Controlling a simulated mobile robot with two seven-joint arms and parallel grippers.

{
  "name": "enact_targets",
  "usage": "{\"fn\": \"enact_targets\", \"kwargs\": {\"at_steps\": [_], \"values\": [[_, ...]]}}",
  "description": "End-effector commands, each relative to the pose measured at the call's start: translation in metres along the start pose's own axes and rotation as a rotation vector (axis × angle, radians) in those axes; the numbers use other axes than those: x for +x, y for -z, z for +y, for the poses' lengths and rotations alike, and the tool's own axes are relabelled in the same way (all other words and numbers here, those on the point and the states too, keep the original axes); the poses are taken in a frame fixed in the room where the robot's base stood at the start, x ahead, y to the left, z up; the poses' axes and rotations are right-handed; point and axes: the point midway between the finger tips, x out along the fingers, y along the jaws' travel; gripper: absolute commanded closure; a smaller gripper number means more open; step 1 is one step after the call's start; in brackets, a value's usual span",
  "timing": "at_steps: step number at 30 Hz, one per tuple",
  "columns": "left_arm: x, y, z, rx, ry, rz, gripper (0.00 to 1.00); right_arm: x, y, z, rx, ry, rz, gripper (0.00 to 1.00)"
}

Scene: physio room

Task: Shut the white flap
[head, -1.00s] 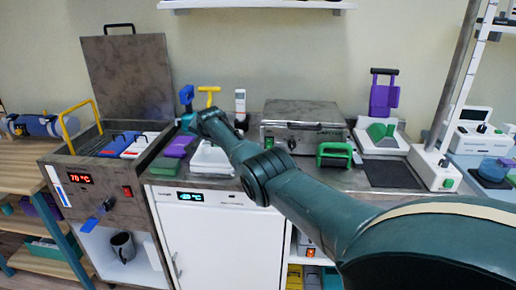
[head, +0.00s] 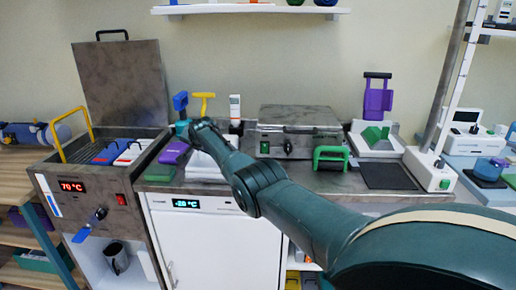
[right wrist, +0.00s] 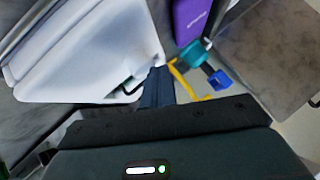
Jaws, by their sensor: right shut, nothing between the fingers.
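A white, smooth-sided body (head: 205,167) with a flap-like top stands on the counter, partly hidden behind my right forearm. In the right wrist view its white panel (right wrist: 85,55) fills the upper left, with a darker gap along its left side; I cannot tell how far it is open. My right gripper (right wrist: 157,88) is shut and empty, its dark fingers beside the white panel's right corner; I cannot tell whether they touch. In the head view my right arm reaches over the white body and its fingertips are hard to make out. My left gripper is not in view.
A heated bath (head: 75,185) with raised lid (head: 125,85) stands left. A purple block (head: 174,152), blue and yellow handled tools (head: 203,98) and a white remote (head: 235,108) surround the white body. A grey press (head: 297,130) stands right. The white cabinet door (head: 215,240) below is shut.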

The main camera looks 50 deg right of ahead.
Motion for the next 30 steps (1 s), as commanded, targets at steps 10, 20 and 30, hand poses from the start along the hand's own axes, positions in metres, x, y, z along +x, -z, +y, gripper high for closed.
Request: {"fn": "enact_targets", "kwargs": {"at_steps": [10,20,30], "values": [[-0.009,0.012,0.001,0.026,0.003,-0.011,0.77,-0.014,0.0,-0.001,-0.002,-0.002,-0.003,1.0],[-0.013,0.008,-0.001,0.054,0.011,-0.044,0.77,-0.047,0.0,0.0,0.0,0.0,0.0,1.0],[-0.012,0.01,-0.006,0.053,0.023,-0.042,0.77,-0.095,0.0,0.0,0.0,0.003,0.002,1.0]]}}
